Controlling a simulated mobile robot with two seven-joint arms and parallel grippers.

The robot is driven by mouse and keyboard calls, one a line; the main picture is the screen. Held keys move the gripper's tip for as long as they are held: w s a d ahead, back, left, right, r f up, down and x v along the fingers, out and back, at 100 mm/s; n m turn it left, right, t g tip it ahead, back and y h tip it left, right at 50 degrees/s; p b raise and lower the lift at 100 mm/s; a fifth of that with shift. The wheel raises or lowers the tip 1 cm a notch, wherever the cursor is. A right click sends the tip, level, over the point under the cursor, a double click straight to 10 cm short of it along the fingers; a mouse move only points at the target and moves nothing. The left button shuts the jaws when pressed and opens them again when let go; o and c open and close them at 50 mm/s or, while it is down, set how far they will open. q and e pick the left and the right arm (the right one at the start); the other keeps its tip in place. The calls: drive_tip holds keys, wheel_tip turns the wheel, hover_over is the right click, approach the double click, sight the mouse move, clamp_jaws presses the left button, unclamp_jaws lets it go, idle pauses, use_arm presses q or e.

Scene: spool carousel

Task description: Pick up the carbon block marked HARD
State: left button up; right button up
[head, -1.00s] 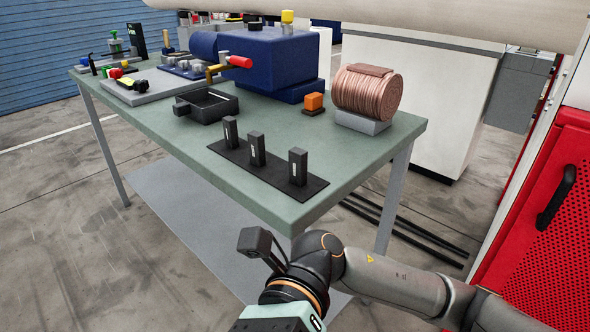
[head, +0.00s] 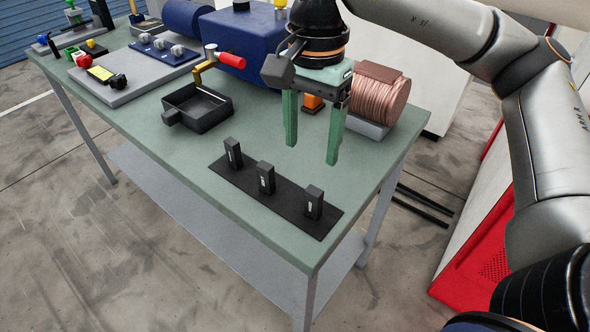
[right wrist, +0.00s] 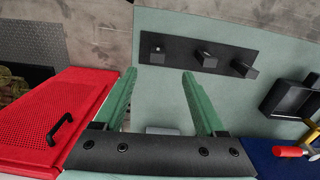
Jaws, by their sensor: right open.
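Three dark carbon blocks stand upright in a row on a black mat (head: 290,209) near the table's front edge: a left one (head: 233,153), a middle one (head: 266,178) and a right one (head: 313,203). Each has a small white marking, too small to read, so I cannot tell which says HARD. My right gripper (head: 312,154) is open and empty, fingers pointing down, above the table behind the blocks. In the right wrist view the blocks (right wrist: 157,55), (right wrist: 205,59) and (right wrist: 243,68) lie beyond the open fingertips (right wrist: 159,72). My left gripper is not in view.
A black tray (head: 205,117) with a handle sits left of the mat. A copper wire spool (head: 378,95) and a small orange block (head: 313,102) are behind my right gripper. A blue machine (head: 240,50) with a red-handled lever (head: 230,59) stands at the back.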

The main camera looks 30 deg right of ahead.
hover_over(314, 190)
drive_tip(key=f, duration=0.6)
drive_tip(key=shift+a+f, duration=0.1)
drive_tip(key=shift+a, duration=0.2)
drive_tip(key=shift+d+f, duration=0.15)
drive_tip(key=shift+f, duration=1.3)
drive_tip(key=shift+d+f, duration=0.15)
drive_tip(key=shift+f, duration=1.3)
clamp_jaws()
